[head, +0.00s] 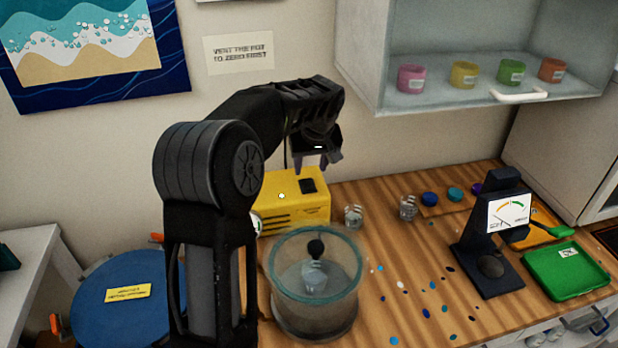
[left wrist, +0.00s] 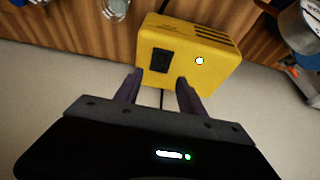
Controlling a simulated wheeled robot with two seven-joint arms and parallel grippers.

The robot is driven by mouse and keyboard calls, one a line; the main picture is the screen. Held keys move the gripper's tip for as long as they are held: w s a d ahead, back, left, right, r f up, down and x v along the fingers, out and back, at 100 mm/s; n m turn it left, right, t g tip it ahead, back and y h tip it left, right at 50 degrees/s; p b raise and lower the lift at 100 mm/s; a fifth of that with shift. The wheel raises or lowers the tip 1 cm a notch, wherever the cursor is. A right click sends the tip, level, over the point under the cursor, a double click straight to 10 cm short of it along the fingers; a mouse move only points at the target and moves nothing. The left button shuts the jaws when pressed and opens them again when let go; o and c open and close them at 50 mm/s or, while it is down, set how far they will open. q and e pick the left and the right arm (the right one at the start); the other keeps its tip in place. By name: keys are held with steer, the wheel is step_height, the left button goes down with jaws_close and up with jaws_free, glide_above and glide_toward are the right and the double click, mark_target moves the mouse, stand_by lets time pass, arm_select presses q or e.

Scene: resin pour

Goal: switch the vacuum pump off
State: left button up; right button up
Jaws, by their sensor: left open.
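The yellow vacuum pump (head: 296,203) stands on the wooden bench against the wall, partly hidden behind my left arm in the head view. On its top are a black rocker switch (head: 307,186) and a small lit indicator (head: 282,196). In the left wrist view the pump (left wrist: 187,52) lies just beyond my fingertips, with the switch (left wrist: 160,61) near the left finger and the lit indicator (left wrist: 199,61) to the right. My left gripper (head: 318,165) is open and empty, above the pump and apart from it. My right gripper is not in view.
A clear round chamber (head: 315,285) with a cup inside stands in front of the pump. Small glass cups (head: 353,217) stand to its right. A dial gauge (head: 490,235) and a green tray (head: 566,270) are farther right. A glass-sided cabinet (head: 470,80) hangs above.

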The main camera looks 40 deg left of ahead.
mark_target(307, 183)
arm_select(q)
steer(key=x, duration=0.7)
steer(key=shift+a+f, duration=0.1)
steer(key=shift+f, duration=0.05)
jaws_close()
stand_by(0.3)
